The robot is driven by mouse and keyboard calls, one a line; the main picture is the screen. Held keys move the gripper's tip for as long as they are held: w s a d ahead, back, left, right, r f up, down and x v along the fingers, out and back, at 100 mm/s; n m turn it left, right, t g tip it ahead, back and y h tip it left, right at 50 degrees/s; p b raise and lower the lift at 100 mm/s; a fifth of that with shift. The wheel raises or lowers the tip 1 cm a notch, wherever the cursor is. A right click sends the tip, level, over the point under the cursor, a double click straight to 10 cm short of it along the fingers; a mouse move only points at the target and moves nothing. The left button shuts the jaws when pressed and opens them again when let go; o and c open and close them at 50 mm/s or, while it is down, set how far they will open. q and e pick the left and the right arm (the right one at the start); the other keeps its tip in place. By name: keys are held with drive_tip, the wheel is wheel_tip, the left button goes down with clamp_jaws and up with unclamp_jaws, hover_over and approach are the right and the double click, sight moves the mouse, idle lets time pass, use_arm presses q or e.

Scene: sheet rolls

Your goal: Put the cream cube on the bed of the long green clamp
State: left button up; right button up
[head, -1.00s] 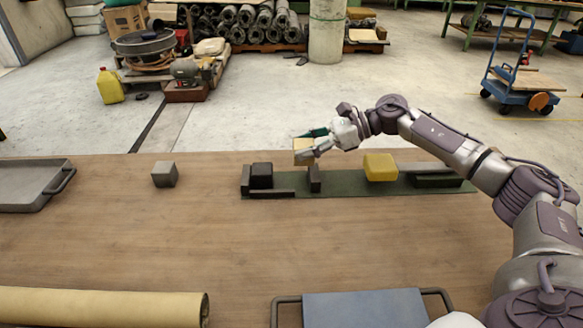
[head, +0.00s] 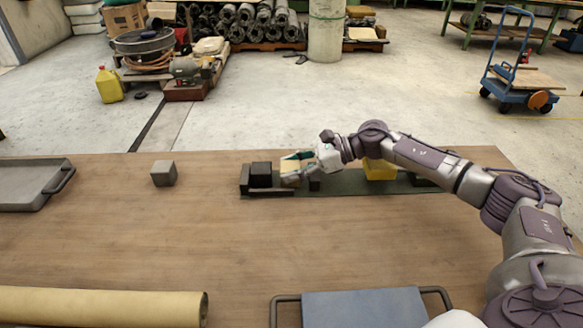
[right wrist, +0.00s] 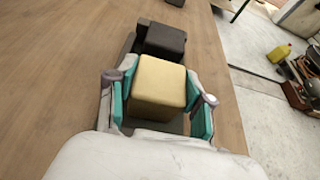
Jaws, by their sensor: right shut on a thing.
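The long green clamp (head: 345,185) lies along the far part of the wooden table. My right gripper (head: 296,170) is shut on the cream cube (head: 289,164) over the clamp's left part. The cube sits just right of a black block (head: 261,174) at the clamp's left end. In the right wrist view the cream cube (right wrist: 158,86) is between the teal finger pads, with the black block (right wrist: 165,39) beyond it. I cannot tell whether the cube touches the bed. My left gripper is not in view.
A yellow block (head: 379,171) on the clamp is partly hidden by my right arm. A grey cube (head: 164,173) stands to the left. A grey tray (head: 30,189), a cream roll (head: 100,305) and a blue-grey tray (head: 365,309) lie around. The table's middle is clear.

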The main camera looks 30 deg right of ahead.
drive_tip(key=o, duration=1.3)
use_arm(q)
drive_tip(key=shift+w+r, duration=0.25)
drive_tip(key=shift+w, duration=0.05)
use_arm(e)
drive_tip(key=shift+v, duration=0.95)
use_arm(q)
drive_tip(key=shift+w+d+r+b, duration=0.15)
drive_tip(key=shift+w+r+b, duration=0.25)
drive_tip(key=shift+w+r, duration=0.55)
use_arm(e)
drive_tip(key=v, duration=1)
drive_tip(key=shift+d, duration=0.1)
